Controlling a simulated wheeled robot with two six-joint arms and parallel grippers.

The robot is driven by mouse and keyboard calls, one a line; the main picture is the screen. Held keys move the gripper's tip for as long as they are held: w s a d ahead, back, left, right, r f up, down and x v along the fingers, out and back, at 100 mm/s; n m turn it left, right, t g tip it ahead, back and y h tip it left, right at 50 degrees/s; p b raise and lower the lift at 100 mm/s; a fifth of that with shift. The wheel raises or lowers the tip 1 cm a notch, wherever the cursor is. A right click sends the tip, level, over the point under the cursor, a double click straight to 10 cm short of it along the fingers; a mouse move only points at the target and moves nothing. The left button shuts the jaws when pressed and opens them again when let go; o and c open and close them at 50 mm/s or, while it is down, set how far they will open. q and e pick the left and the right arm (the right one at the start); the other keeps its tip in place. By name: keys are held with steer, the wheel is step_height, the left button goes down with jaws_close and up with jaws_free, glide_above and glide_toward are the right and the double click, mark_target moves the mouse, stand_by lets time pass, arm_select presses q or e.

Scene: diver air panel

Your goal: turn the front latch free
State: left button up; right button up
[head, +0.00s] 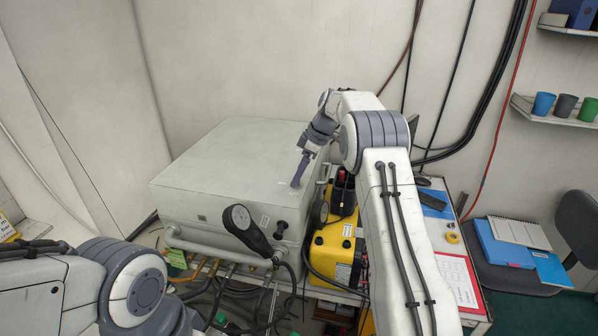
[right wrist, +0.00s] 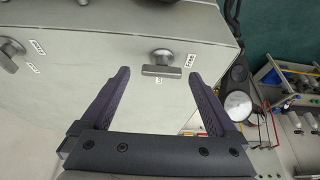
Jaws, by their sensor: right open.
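My right gripper (head: 298,172) hangs above the right part of the pale grey box (head: 215,160). In the right wrist view my right gripper (right wrist: 160,88) is open, with nothing between its dark purple fingers. A grey latch with a round knob and a short bar (right wrist: 158,70) shows between and just past the fingertips, apart from both fingers. A second knob (right wrist: 12,48) is at the left edge. I cannot tell which one is the front latch. My left gripper is out of view; only its arm shows.
A black handset-like part (head: 248,230) stands before the box's front, above several hoses. A yellow case (head: 330,245) stands close on the right. A round gauge (right wrist: 237,104) is right of my right finger. The box's lid is mostly bare.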

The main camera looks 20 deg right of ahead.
steer(key=shift+s+d+r+b, duration=0.1)
steer(key=shift+d+r+b, duration=0.15)
steer(key=shift+r, duration=0.2)
steer(key=b+v, duration=0.1)
steer(key=v, duration=0.8)
steer(key=shift+r, duration=0.25)
